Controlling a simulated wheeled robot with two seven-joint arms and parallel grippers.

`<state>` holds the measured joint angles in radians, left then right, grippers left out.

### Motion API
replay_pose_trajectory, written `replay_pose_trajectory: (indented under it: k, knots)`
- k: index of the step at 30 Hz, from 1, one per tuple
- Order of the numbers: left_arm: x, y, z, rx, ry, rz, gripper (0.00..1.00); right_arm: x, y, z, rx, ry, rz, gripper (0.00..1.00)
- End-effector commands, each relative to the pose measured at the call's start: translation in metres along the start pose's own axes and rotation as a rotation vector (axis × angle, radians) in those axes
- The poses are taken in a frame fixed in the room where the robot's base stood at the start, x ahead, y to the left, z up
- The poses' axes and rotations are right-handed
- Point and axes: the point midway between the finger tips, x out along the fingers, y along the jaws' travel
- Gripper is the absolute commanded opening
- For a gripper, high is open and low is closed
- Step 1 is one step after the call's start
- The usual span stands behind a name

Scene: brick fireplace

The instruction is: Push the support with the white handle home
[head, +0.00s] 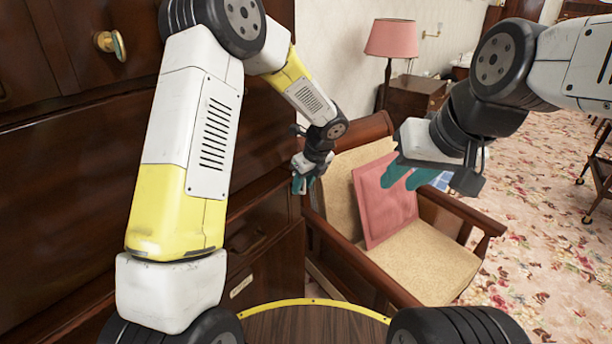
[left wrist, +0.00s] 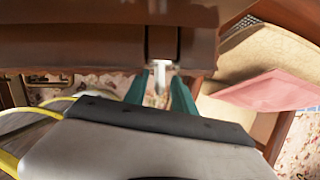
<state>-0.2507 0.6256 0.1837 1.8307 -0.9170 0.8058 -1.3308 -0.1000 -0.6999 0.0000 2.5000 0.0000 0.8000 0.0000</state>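The white handle (left wrist: 160,68) shows in the left wrist view, below the end of a narrow dark-brown wooden piece that looks like the support (left wrist: 163,42). My left gripper (left wrist: 160,90) has its two teal fingers apart, one on each side of the handle, with visible gaps. In the head view, my left gripper (head: 304,184) is beside the right edge of the dark wooden cabinet (head: 270,205). There the support and its handle are hidden or too small to make out. My right gripper (head: 408,176) is open and empty in the air over the armchair.
A wooden armchair (head: 430,262) with a pink cushion (head: 385,200) stands close to the right of the cabinet. A brass knob (head: 110,43) sticks out at upper left. A pink lamp (head: 391,38) and a side table (head: 412,96) are behind.

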Motion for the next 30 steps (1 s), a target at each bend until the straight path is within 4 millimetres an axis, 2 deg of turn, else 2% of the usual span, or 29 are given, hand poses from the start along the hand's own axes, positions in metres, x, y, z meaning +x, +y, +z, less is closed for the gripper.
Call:
replay_pose_trajectory:
  k: [5,8,15,21,30]
  knots:
    - [0.000,0.000,-0.001,0.001,0.001,0.001,0.32,0.000,0.000,0.000,0.000,0.000,0.000,0.31]
    - [-0.007,0.000,-0.001,0.000,0.000,-0.001,0.32,0.000,0.000,0.000,0.000,0.000,0.000,0.31]
    - [-0.047,-0.001,0.000,-0.001,0.000,-0.003,0.32,0.000,0.000,0.000,0.000,0.000,0.000,0.31]
    - [-0.072,0.000,0.000,0.000,0.000,0.000,0.32,0.000,0.000,0.000,0.000,0.000,0.000,0.31]
    - [-0.078,0.000,-0.001,0.001,0.001,0.001,0.32,0.000,0.000,0.000,0.000,0.000,0.000,0.31]
